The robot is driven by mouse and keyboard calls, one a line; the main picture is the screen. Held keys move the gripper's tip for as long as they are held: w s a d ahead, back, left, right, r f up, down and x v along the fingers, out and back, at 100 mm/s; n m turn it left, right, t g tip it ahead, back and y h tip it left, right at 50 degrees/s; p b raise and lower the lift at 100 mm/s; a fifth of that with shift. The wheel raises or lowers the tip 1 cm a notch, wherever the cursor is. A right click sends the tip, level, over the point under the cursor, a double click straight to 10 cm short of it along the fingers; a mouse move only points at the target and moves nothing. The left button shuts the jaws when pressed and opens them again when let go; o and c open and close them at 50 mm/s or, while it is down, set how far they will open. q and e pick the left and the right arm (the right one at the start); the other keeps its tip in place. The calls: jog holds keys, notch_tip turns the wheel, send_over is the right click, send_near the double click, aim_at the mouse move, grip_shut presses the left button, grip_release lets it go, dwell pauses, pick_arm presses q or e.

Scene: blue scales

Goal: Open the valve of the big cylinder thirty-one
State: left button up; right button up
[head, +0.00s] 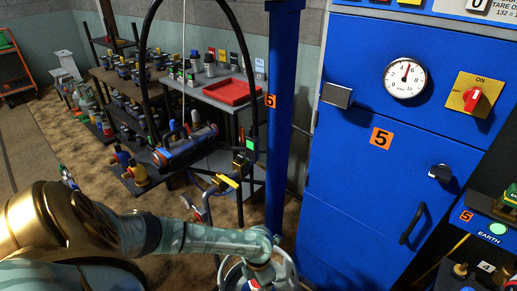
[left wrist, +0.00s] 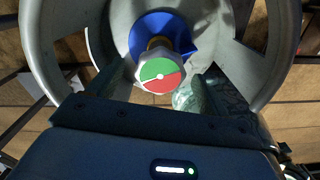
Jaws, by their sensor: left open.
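In the left wrist view a valve knob (left wrist: 160,74) with a green and red round face sits on a brass stem above a blue cap (left wrist: 146,30). A grey guard collar (left wrist: 50,45) with wide openings rings it. My left gripper (left wrist: 166,82) is open, its fingers on either side of the knob; I cannot tell whether they touch it. In the head view my left arm reaches to the pale collar (head: 292,268) at the bottom edge, where my left gripper (head: 260,272) hides most of the cylinder top. No number thirty-one is readable. My right gripper is out of view.
A blue post (head: 280,120) stands just behind the collar. A blue cabinet (head: 340,180) with a gauge (head: 406,76) and a red switch (head: 473,98) fills the right. Shelves of small cylinders (head: 125,75) and a table with a red tray (head: 232,91) stand behind.

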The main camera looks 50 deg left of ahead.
pick_arm(q)
jog(key=c, duration=1)
